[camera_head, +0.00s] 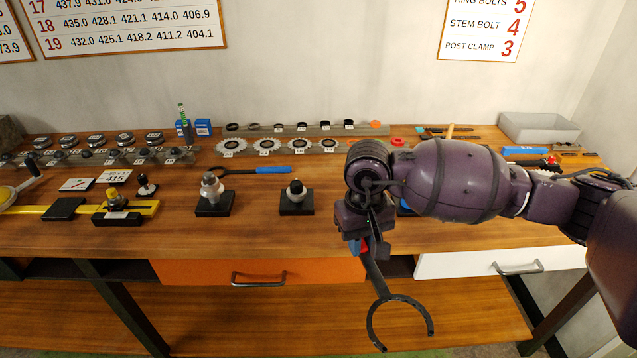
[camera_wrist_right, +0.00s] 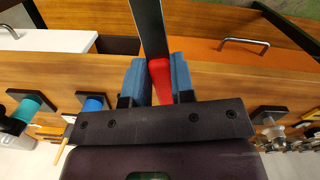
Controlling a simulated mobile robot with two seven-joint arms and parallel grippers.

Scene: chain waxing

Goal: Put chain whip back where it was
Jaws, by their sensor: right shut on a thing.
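My right gripper (camera_head: 370,244) hangs in front of the bench's front edge and is shut on the chain whip (camera_head: 384,290). The chain whip is a dark flat bar that ends in a large open hoop, low in the head view. In the right wrist view, the blue finger pads of the gripper (camera_wrist_right: 160,82) close on its red grip (camera_wrist_right: 160,78), and the dark bar runs on towards the top. The hoop is outside the wrist view. My left gripper is not in view.
The wooden bench (camera_head: 250,225) has an orange drawer (camera_head: 200,272) and a white drawer (camera_head: 450,264) below. Black stands (camera_head: 297,207), a blue-handled tool (camera_head: 270,170), cogs (camera_head: 264,146) and a grey bin (camera_head: 540,127) are on top. The bench's front strip is mostly clear.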

